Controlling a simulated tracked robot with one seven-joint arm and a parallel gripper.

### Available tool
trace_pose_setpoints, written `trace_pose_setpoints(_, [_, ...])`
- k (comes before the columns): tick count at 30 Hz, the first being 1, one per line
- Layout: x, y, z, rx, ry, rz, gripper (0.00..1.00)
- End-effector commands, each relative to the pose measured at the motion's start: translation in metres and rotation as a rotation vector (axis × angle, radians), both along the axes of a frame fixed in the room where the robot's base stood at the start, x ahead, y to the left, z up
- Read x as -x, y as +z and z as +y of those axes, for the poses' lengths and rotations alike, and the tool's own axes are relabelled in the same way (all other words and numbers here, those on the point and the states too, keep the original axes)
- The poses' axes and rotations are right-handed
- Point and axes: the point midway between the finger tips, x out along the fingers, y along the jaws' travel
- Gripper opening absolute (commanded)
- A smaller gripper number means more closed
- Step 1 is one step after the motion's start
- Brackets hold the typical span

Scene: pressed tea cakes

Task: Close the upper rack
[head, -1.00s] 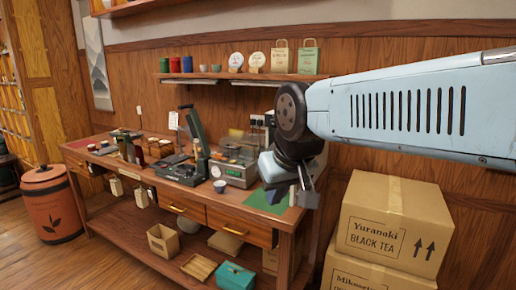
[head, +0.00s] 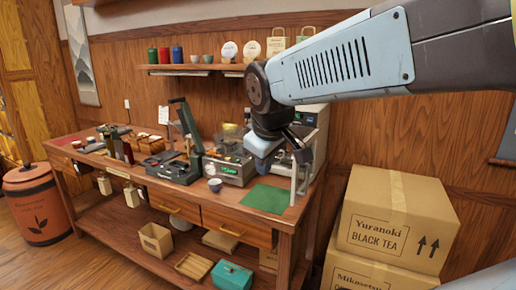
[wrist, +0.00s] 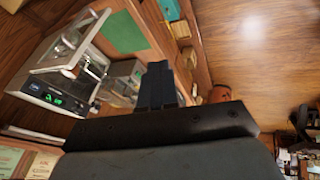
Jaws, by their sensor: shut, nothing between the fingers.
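The white appliance (wrist: 55,85) with a green lit display stands at the left of the wrist view, turned on its side there. A pale frame with clear panels (wrist: 68,50) juts from its front; I cannot tell for sure whether this is the upper rack. In the head view, the appliance (head: 312,117) is at the right end of the workbench, partly hidden behind my gripper (head: 298,148). My gripper is shut and empty, in front of the appliance and above the bench. Its dark fingers (wrist: 160,84) show together in the wrist view, apart from the appliance.
A green mat (head: 266,198) lies on the bench (head: 105,165), beside a small cup (head: 215,185) and a grey device with a display (head: 230,168). Stacked cardboard boxes (head: 392,218) stand right of the bench. A wall shelf (head: 205,68) holds canisters and bags.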

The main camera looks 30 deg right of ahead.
Motion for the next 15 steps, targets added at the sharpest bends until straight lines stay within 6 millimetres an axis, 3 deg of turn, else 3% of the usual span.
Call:
trace_pose_setpoints(7, [-0.08, 0.009, -0.038, 0.418, 0.496, 0.162, 0.0])
trace_pose_setpoints(15, [-0.166, 0.004, -0.077, 0.805, 1.055, 0.403, 0.0])
